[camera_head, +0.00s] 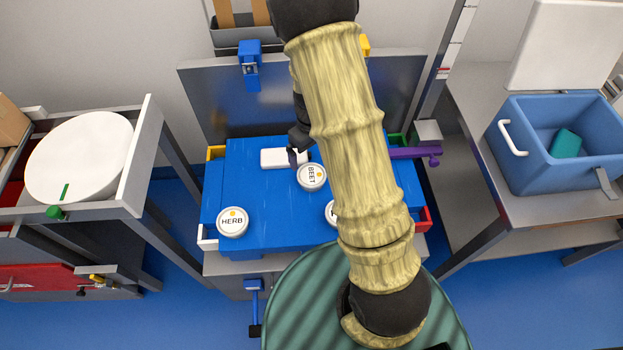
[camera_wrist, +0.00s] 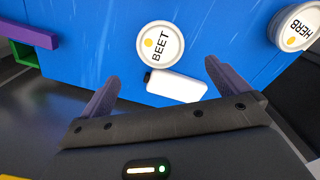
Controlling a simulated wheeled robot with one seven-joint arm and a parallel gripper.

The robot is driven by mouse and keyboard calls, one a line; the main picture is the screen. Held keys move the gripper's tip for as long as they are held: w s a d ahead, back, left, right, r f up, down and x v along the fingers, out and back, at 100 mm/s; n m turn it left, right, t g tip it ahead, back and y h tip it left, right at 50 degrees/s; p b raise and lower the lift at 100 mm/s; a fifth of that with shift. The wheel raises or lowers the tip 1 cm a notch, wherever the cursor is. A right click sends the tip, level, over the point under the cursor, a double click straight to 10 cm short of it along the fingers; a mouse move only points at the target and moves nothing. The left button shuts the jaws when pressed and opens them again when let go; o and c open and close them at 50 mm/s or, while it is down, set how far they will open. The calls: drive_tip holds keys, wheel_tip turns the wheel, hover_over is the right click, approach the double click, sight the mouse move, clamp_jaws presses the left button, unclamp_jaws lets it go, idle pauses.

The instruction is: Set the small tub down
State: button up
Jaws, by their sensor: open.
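My gripper (camera_head: 297,147) is over the far part of the blue worktop (camera_head: 270,200). In the wrist view my gripper (camera_wrist: 163,72) is open, its two purple fingers wide apart. A small white oblong block (camera_wrist: 177,87) with rounded corners lies between and beyond the fingers; the head view shows it too (camera_head: 275,158). I cannot tell whether a finger touches it. A round white tub marked BEET (camera_head: 312,176) stands upright close by; it also shows in the wrist view (camera_wrist: 160,44). Another marked HERB (camera_head: 232,222) stands near left. A third round tub (camera_head: 331,213) is mostly hidden by my arm. Which is the small tub is unclear.
A purple bar (camera_head: 415,153) sticks out right of the worktop. A steel panel (camera_head: 225,95) rises behind it. A blue box (camera_head: 555,175) with its lid open stands on the right bench. A drawer with a white disc (camera_head: 80,155) is at left. The worktop's left middle is clear.

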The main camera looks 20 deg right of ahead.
sight(311, 174)
wheel_tip(311, 174, down, 7)
drive_tip(key=shift+r+b, duration=0.2)
drive_tip(key=shift+b, duration=0.35)
wheel_tip(311, 174, down, 5)
drive_tip(key=shift+f+b, duration=0.1)
drive_tip(key=shift+b, duration=0.55)
drive_tip(key=shift+c, duration=0.2)
drive_tip(key=c, duration=1.1)
wheel_tip(311, 174, up, 10)
drive_tip(key=shift+r+p, duration=0.1)
drive_tip(key=shift+p, duration=1.05)
